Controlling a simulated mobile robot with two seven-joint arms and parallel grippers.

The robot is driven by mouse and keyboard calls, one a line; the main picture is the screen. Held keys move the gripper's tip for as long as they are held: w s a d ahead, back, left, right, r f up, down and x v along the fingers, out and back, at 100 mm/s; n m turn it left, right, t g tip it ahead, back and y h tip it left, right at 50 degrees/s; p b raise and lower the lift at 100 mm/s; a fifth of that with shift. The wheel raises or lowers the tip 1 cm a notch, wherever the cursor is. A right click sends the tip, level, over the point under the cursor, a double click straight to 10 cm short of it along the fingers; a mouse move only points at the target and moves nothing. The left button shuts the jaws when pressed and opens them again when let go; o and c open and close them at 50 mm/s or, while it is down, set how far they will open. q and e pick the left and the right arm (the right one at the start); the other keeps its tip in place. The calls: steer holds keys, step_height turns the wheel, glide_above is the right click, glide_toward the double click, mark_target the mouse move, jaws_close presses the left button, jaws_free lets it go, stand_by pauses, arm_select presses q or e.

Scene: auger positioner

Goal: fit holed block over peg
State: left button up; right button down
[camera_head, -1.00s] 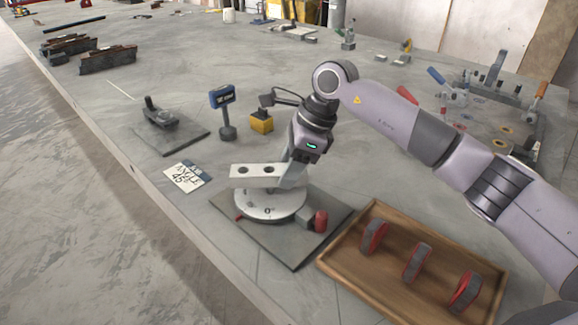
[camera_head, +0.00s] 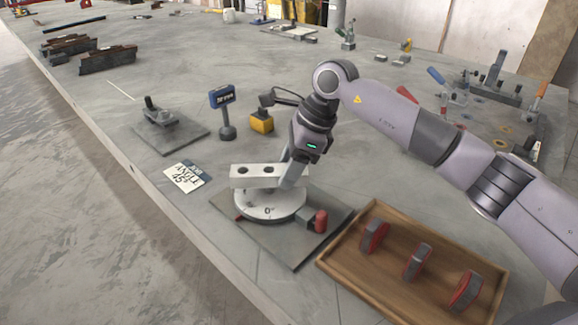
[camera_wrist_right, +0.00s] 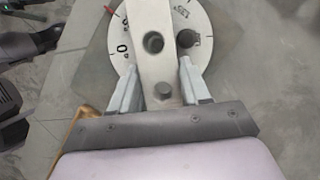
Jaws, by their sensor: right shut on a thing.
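The holed block, a pale grey bar (camera_head: 258,182), is held flat above the round white dial (camera_head: 268,209). The right wrist view shows the block (camera_wrist_right: 152,65) lengthwise between the fingers, with round holes in it. My right gripper (camera_wrist_right: 160,82) is shut on the block near one end; it shows in the head view (camera_head: 290,174). A dark round peg (camera_wrist_right: 188,38) stands on the dial, just to the right of the block in the wrist view and not inside a visible hole. The block hides the peg in the head view. My left gripper is out of view.
The dial sits on a dark plate with a red-ended clamp (camera_head: 320,221). A wooden tray (camera_head: 346,279) with red-and-grey pieces lies close right.

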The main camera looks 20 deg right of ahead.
steer(key=shift+f+b, duration=0.45)
steer(key=shift+f+b, duration=0.55)
steer(key=shift+f, duration=0.2)
steer(key=shift+c, duration=2.3)
jaws_free()
steer(key=shift+f, duration=0.3)
steer(key=v, duration=0.6)
steer(key=shift+d+r, duration=0.1)
steer(key=shift+r, duration=0.2)
steer(key=shift+d+r, duration=0.15)
steer(key=shift+r, duration=0.3)
steer(key=shift+s, duration=0.1)
